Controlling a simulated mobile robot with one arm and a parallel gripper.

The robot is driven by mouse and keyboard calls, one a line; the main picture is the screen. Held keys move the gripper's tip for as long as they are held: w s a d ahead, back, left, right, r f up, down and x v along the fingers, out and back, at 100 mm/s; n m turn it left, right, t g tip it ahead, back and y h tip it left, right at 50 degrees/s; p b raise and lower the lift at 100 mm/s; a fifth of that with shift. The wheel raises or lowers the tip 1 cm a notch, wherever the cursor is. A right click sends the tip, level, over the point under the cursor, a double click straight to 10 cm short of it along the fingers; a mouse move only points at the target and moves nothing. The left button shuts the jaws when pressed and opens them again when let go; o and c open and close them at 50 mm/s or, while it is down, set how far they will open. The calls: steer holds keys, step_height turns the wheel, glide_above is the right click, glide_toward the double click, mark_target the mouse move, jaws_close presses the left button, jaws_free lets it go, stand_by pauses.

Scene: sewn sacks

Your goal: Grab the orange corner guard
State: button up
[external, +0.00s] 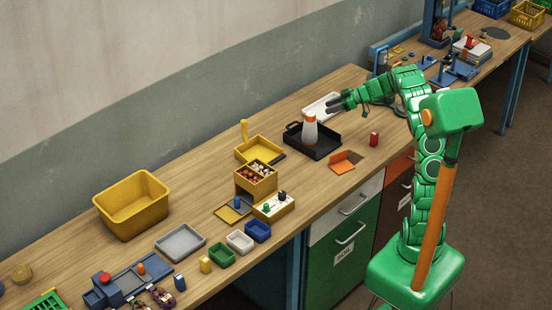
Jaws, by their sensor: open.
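The orange corner guard (343,167) lies on the wooden bench near its front edge, right of the black tray. It looks like a small angled piece with one side raised. My gripper (334,104) is above the back part of the bench, close to the white tray. It is apart from the corner guard, which is nearer the front edge. The jaws are open, and I see nothing held between them. No part of the guard appears covered by my arm.
A black tray (324,152) holds a white cone-shaped bottle with an orange top (310,130). A white tray (318,105) lies behind it. A small red can (374,139) stands right of the guard. Yellow bins and small boxes fill the left.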

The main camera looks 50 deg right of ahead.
steer(key=s+f+n+g+y, duration=0.2)
steer(key=s+f+n+g, duration=0.1)
steer(key=s+f, duration=0.4)
steer(key=n+g+y, duration=0.2)
steer(key=n, duration=0.1)
glide_toward(344, 151)
steer(key=shift+x, duration=1.1)
steer(key=shift+r+x, duration=0.2)
steer(key=shift+x, duration=3.7)
steer(key=shift+c, duration=0.3)
jaws_close()
